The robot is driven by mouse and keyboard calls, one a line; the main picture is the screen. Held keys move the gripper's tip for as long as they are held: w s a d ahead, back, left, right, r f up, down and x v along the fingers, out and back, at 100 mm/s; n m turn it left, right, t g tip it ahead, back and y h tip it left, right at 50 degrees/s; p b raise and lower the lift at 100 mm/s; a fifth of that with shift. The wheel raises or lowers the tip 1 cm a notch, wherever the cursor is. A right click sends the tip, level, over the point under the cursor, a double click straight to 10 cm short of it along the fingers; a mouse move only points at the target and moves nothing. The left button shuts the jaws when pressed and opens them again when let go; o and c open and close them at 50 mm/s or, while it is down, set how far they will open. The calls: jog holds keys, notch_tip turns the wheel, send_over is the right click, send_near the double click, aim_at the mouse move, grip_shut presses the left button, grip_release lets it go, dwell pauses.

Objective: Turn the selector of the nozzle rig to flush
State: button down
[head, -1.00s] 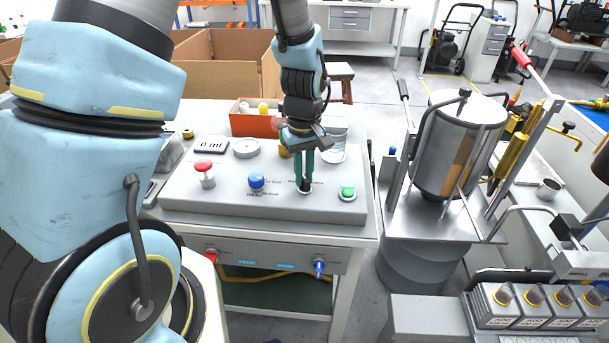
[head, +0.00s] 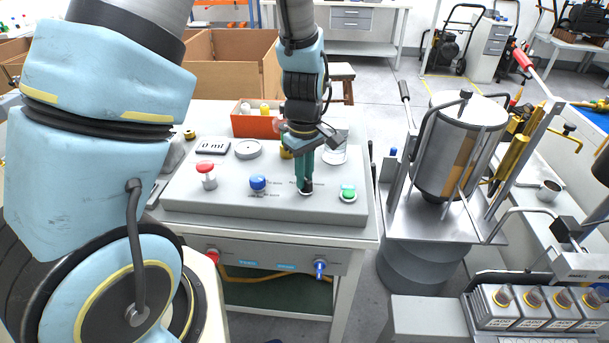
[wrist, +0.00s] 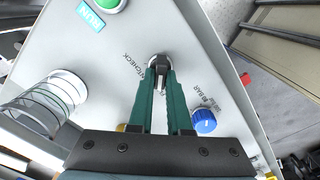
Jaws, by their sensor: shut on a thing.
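The nozzle rig is a light grey panel box (head: 225,205) on a white bench. Its selector (head: 306,189) is a small dark knob on a pale round collar, between the blue knob and the green button; it also shows in the wrist view (wrist: 159,61). My gripper (head: 305,180), with green fingers, points down and is shut on the selector. In the wrist view, my gripper (wrist: 160,70) has a finger on each side of the knob. Printed words stand around it; "CHECK" is readable, the rest is partly hidden by the fingers. The pointer direction cannot be told.
A blue knob (head: 258,183), a red button (head: 206,172) and a green button (head: 348,192) sit on the same panel near my gripper. A metal tank (head: 450,150) stands to the right.

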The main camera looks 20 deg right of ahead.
jog(key=c, duration=0.9)
grip_release()
jog(key=shift+o, duration=0.2)
notch_tip(320, 180, up, 11)
jog(key=b, duration=0.1)
jog(key=shift+f, duration=0.1)
jog(key=a+m+t, duration=0.1)
jog(key=a+m, duration=0.4)
jog(key=a, duration=2)
jog(key=shift+w+a+r+t, duration=0.15)
jog(key=shift+a+r+t, duration=0.05)
jog(key=shift+t, duration=0.1)
